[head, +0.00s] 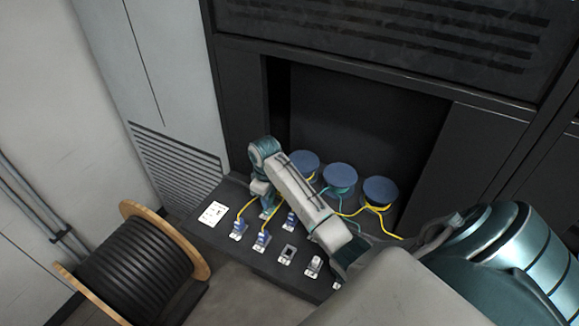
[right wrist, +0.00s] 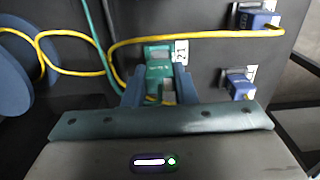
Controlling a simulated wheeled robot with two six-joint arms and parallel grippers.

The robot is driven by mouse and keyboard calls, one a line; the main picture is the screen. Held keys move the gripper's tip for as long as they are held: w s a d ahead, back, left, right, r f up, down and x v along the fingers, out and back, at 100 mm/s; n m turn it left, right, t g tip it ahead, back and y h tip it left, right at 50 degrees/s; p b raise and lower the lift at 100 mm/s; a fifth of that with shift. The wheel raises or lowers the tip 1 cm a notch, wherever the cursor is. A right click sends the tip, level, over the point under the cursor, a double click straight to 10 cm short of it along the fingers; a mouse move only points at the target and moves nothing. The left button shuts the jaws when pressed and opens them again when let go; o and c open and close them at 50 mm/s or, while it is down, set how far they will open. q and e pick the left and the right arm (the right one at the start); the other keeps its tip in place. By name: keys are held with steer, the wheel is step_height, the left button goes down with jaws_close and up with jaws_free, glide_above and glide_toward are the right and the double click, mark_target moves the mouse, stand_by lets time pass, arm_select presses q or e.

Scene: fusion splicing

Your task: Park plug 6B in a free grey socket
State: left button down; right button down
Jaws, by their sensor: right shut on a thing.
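My right gripper (head: 263,203) is low over the back-left part of the dark panel. In the right wrist view its two blue fingers (right wrist: 158,92) are shut on a green plug (right wrist: 158,70). The plug is at a socket with a pale label (right wrist: 181,52); I cannot tell whether it is seated. I cannot read 6B on it. A grey socket (head: 287,254) with a dark opening looks empty at the panel's front. Another grey piece (head: 313,266) is to its right; whether it is free is unclear. My left gripper is not in view.
Blue plugs (head: 238,230) (head: 262,241) with yellow cables sit left of the grey sockets. Three blue spools (head: 340,176) with yellow and green cables stand at the back. A white card (head: 212,213) lies at left. A large cable drum (head: 135,262) stands beside the panel.

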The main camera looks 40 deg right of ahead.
steer(key=shift+r, duration=1.7)
steer(key=shift+w, duration=0.1)
